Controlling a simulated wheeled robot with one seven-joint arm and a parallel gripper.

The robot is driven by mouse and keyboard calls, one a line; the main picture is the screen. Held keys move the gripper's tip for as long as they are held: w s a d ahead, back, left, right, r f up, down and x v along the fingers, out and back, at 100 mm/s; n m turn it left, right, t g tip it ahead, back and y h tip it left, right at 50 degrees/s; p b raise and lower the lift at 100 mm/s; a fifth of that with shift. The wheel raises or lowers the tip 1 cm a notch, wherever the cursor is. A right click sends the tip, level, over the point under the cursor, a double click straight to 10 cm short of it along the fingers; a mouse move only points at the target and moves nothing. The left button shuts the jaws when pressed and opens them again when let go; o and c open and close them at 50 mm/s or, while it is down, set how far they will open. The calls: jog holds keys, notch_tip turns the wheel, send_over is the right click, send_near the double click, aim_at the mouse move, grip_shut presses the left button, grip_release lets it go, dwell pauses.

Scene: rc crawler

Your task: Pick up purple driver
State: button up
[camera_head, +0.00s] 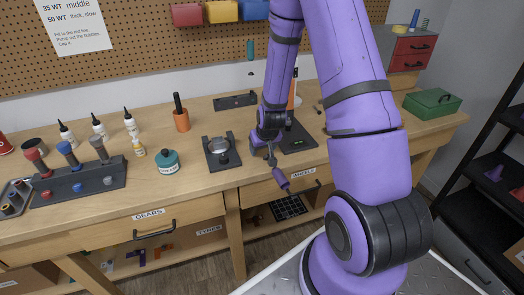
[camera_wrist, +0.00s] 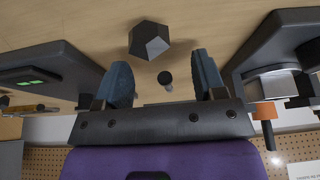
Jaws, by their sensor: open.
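A tool with a purple handle and thin grey shaft, the purple driver (camera_head: 281,182), shows in the head view at the front table edge. It is tilted, its handle low in front of the drawer fronts and its shaft running up towards my gripper. My gripper (camera_head: 266,148) is low over the front of the table, just above the shaft; contact is unclear. In the wrist view my gripper (camera_wrist: 160,70) has its two blue-grey fingers wide apart. A dark hexagonal piece (camera_wrist: 149,40) and a small dark round-ended piece show ahead and between them; I cannot tell whether these belong to the driver.
A black stand with a silver dish (camera_head: 220,151) is left of my gripper, and a dark flat device (camera_head: 297,138) is right. An orange cup (camera_head: 181,122), teal jar (camera_head: 168,161) and driver rack (camera_head: 80,183) stand further left. Bare wood lies between the two devices.

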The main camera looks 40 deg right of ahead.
jog(key=shift+c, duration=0.3)
jog(key=c, duration=1)
dwell(0.6)
